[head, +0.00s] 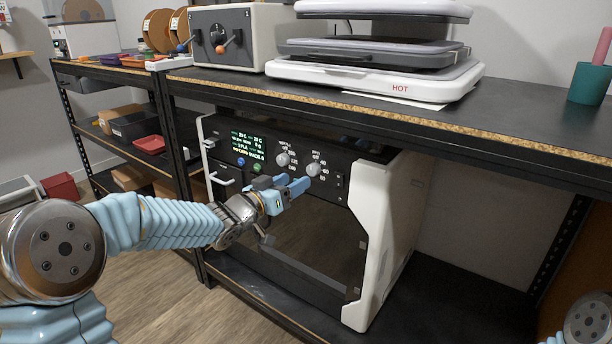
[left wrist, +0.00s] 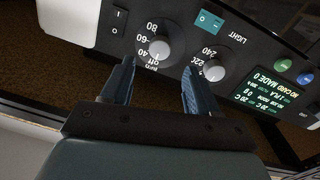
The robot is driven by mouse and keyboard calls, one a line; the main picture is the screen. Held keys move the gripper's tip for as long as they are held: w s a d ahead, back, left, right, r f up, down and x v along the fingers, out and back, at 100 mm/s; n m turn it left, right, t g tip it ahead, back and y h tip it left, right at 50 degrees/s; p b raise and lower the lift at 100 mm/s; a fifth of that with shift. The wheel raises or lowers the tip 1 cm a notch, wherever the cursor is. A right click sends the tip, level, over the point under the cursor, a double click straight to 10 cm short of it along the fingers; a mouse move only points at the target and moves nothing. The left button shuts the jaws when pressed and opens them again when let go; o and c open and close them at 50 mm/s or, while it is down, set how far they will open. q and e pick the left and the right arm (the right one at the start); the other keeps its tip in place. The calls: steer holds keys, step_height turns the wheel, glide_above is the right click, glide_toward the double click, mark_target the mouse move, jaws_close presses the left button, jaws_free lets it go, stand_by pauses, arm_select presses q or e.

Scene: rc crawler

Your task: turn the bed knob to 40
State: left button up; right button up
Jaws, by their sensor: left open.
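The bed knob (head: 314,169) is the right one of two grey round knobs on the black front panel of the white printer, with a scale of OFF and 40 to 80 around it. It shows large in the left wrist view (left wrist: 159,50), where the picture is turned over. My left gripper (head: 291,184) is open just in front of the panel, below the knobs. In the left wrist view its two blue fingers (left wrist: 158,68) are spread on either side of the bed knob, apart from it. I cannot tell clearly where the knob's pointer stands. My right gripper is out of view.
The nozzle knob (head: 282,159) sits left of the bed knob, with a display (head: 248,145) and blue and green buttons further left. The shelf board (head: 430,125) overhangs the printer top. A HOT-labelled press (head: 375,80) stands on it.

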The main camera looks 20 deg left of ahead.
mark_target(311, 172)
arm_select(q)
steer(key=x, duration=0.6)
steer(key=shift+w, duration=0.1)
steer(key=c, duration=1)
steer(key=shift+c, duration=0.2)
